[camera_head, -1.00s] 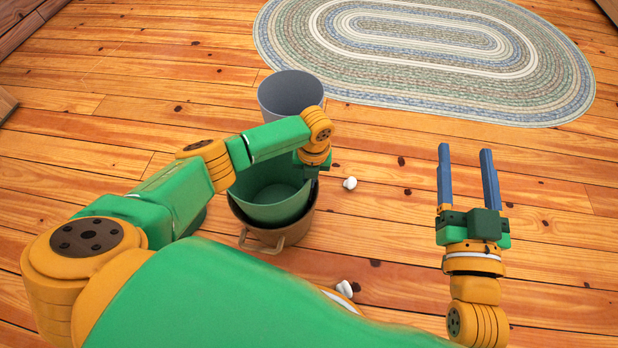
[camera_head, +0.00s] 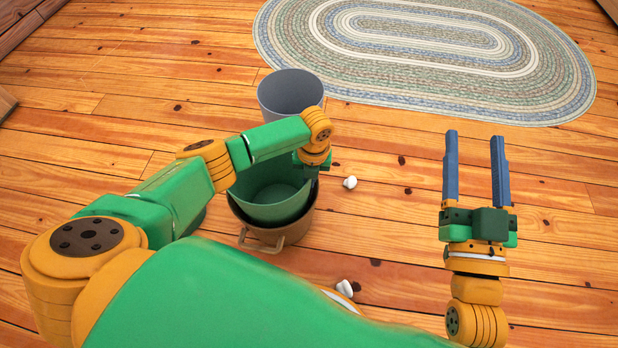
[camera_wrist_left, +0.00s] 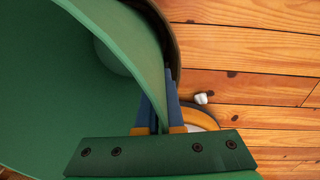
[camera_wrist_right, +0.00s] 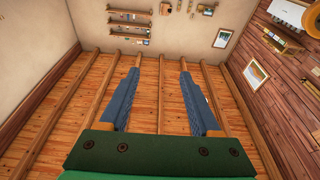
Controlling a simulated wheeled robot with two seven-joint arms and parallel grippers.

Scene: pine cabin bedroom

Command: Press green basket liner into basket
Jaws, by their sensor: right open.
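The green basket liner (camera_head: 272,205) sits inside the brown basket (camera_head: 268,238), its rim standing above the basket's rim. My left gripper (camera_head: 311,172) reaches down at the liner's right edge; its fingers are largely hidden in the head view. In the left wrist view, the liner wall (camera_wrist_left: 145,50) runs down between my left gripper's close-set blue fingers (camera_wrist_left: 160,105), which pinch it. The brown basket wall shows just beyond. My right gripper (camera_head: 474,135) is open and empty, off to the right above the floor; its spread fingers also show in the right wrist view (camera_wrist_right: 155,75).
A grey bin (camera_head: 290,93) stands just behind the basket. A braided oval rug (camera_head: 430,75) lies at the back. Small white objects (camera_head: 350,182) lie on the wood floor right of the basket. The floor between basket and right gripper is mostly clear.

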